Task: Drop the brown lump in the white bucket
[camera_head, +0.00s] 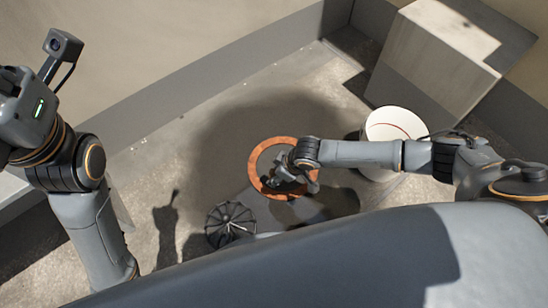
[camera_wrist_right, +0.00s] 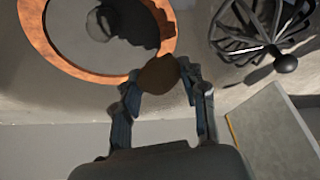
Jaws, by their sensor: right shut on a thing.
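The brown lump (camera_wrist_right: 160,74) is held between the fingertips of my right gripper (camera_wrist_right: 158,84), seen in the right wrist view. In the head view my right gripper (camera_head: 291,178) is over an orange-rimmed round plate, and I cannot make out the lump there. The white bucket (camera_head: 384,121) stands to the right of that gripper, behind my right forearm, which hides part of it. The bucket's open top faces up. My left arm shows at the left of the head view, but its fingers are not visible.
The orange-rimmed plate (camera_head: 255,163) also shows in the wrist view (camera_wrist_right: 38,32). A black wire cage-like thing (camera_head: 230,222) lies near it at the lower left. A large pale box (camera_head: 436,50) stands behind the bucket, near the wall. Floor left of the plate is clear.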

